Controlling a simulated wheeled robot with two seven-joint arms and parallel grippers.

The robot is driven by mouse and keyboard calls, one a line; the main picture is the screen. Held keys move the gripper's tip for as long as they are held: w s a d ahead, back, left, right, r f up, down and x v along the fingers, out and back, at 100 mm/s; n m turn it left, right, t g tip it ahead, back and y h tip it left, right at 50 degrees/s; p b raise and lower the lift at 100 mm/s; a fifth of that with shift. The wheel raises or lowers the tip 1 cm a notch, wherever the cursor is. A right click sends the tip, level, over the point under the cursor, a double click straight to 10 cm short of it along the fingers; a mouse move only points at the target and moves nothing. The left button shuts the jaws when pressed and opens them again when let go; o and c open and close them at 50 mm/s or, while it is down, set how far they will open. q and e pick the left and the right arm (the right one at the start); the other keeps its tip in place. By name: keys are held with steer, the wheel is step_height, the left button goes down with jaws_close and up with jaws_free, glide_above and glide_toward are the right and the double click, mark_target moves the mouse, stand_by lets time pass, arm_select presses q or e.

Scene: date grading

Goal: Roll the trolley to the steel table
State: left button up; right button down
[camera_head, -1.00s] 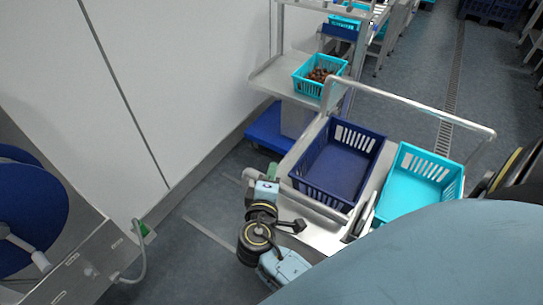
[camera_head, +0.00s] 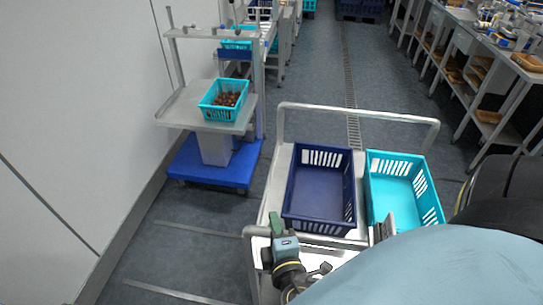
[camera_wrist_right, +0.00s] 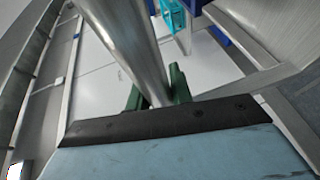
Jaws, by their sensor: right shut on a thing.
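The trolley (camera_head: 277,165) is a flat pale steel cart with a raised tube handle (camera_head: 360,112) at its far end. A dark blue crate (camera_head: 320,229) and a turquoise crate (camera_head: 408,157) stand on it side by side, and both look empty. My right gripper (camera_head: 277,228) is at the trolley's near left corner, shut on the near tube handle. In the right wrist view the steel tube (camera_wrist_right: 128,50) runs between the green fingers (camera_wrist_right: 153,90). My shoulder hides the trolley's near right part. Steel tables (camera_head: 476,85) line the right side. My left gripper is not visible.
At left, a steel platform (camera_head: 178,108) on a blue base (camera_head: 215,172) holds a turquoise crate of dates (camera_head: 222,113). A white wall (camera_head: 75,110) runs along the left. The aisle ahead, with a floor drain (camera_head: 349,85), is clear.

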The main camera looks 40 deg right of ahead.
stand_by(0.3)
steer(key=c, duration=1.3)
jaws_free()
steer(key=shift+o, duration=0.2)
steer(key=shift+s, duration=0.1)
steer(key=b+v, duration=0.2)
steer(key=v, duration=1.1)
steer(key=shift+s, duration=0.1)
